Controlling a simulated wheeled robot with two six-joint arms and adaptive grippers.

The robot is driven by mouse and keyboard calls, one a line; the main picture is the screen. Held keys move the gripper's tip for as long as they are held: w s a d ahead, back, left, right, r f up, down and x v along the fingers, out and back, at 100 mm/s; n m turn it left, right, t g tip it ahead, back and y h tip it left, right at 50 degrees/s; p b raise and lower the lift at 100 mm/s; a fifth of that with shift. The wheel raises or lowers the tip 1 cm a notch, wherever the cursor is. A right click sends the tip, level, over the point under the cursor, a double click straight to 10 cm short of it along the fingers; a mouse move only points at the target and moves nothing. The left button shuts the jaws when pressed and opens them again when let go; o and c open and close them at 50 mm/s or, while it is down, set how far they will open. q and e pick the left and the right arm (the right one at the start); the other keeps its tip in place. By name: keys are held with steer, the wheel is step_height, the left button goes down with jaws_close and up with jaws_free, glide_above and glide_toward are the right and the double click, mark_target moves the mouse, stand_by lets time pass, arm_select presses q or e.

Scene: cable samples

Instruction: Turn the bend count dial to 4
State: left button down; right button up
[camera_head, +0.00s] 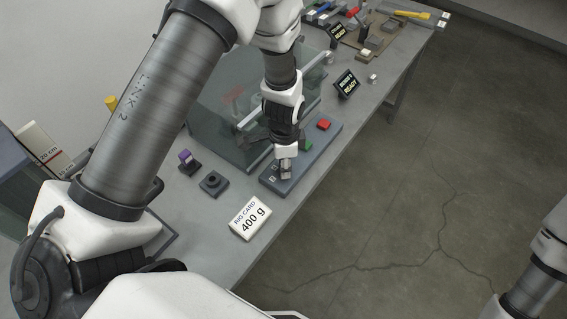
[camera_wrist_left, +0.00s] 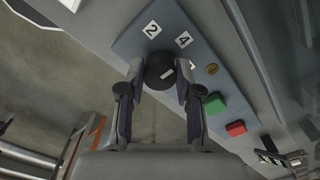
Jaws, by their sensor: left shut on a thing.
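The dial (camera_wrist_left: 158,66) is a dark round knob with a short white mark, on a blue-grey panel (camera_wrist_left: 135,38). White labels "2" (camera_wrist_left: 152,29) and "4" (camera_wrist_left: 184,40) are beside it; a third label is mostly hidden by a finger. The white mark is off-centre, toward the lower right of the knob in the left wrist view; I cannot tell exactly which label it faces. My left gripper (camera_wrist_left: 160,78) is shut on the dial, one finger on each side. In the head view my left gripper (camera_head: 285,168) is at the panel's near end and hides the dial.
The panel also has a green button (camera_wrist_left: 214,104) and a red button (camera_wrist_left: 236,128). A clear-walled case (camera_head: 225,110) stands behind. A "400 g" card (camera_head: 250,217), a dark knob block (camera_head: 213,183) and a purple-topped piece (camera_head: 186,158) are nearby. My right arm is at lower right.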

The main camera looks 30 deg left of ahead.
arm_select(q)
steer(key=c, duration=0.9)
jaws_free()
steer(key=shift+f, duration=0.1)
steer(key=shift+o, duration=0.6)
steer(key=shift+w+d, duration=0.1)
steer(key=shift+d, duration=0.05)
step_height(320, 180, up, 12)
